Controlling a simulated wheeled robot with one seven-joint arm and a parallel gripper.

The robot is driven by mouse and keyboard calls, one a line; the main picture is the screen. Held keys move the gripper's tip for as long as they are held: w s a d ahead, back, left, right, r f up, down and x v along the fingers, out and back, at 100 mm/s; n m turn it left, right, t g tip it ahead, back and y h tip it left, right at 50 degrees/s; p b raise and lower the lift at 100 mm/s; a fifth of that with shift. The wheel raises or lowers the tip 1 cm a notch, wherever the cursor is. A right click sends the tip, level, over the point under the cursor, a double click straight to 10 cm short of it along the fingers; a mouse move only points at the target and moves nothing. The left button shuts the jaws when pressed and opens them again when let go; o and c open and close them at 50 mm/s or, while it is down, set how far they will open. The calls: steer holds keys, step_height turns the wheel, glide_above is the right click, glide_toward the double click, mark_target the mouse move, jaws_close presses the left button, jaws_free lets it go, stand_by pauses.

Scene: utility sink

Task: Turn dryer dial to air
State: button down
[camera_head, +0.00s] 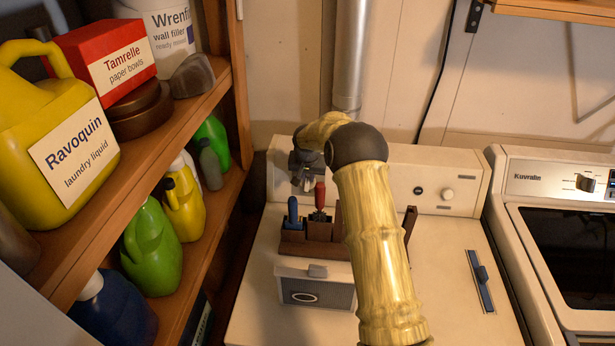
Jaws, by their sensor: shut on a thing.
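The dryer (459,247) is a cream machine with a raised control panel (395,184) along its back. My gripper (303,184) is at the left part of this panel, with its fingers pointing at the panel's face. It is shut on the dryer dial, which the fingers hide almost completely, so its setting and markings cannot be read. My yellow arm covers the panel's middle. Right of it are a small dark button (418,191) and a pale knob (447,194), both apart from my gripper.
A wooden caddy (305,250) with blue- and red-handled tools stands just below my gripper. A grey box-like part (316,286) lies in front. A washer (560,225) stands right. Shelves with a yellow laundry jug (60,130) and other bottles stand close on the left.

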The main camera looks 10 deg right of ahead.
steer(key=m+t+y+b, duration=0.1)
steer(key=b, duration=0.2)
steer(key=d+m+t+y+b, duration=0.1)
steer(key=m+y+b, duration=0.1)
steer(key=b, duration=0.1)
steer(key=s+d+f+m+t+y+b, duration=0.1)
steer(key=y+b, duration=0.1)
steer(key=b, duration=0.1)
steer(key=shift+d+m, duration=0.1)
steer(key=shift+m, duration=0.2)
stand_by(0.3)
steer(key=c, duration=1.4)
jaws_free()
steer(key=b+v, duration=0.3)
steer(key=v, duration=1.4)
steer(key=shift+s+d, duration=0.2)
steer(key=shift+d, duration=0.1)
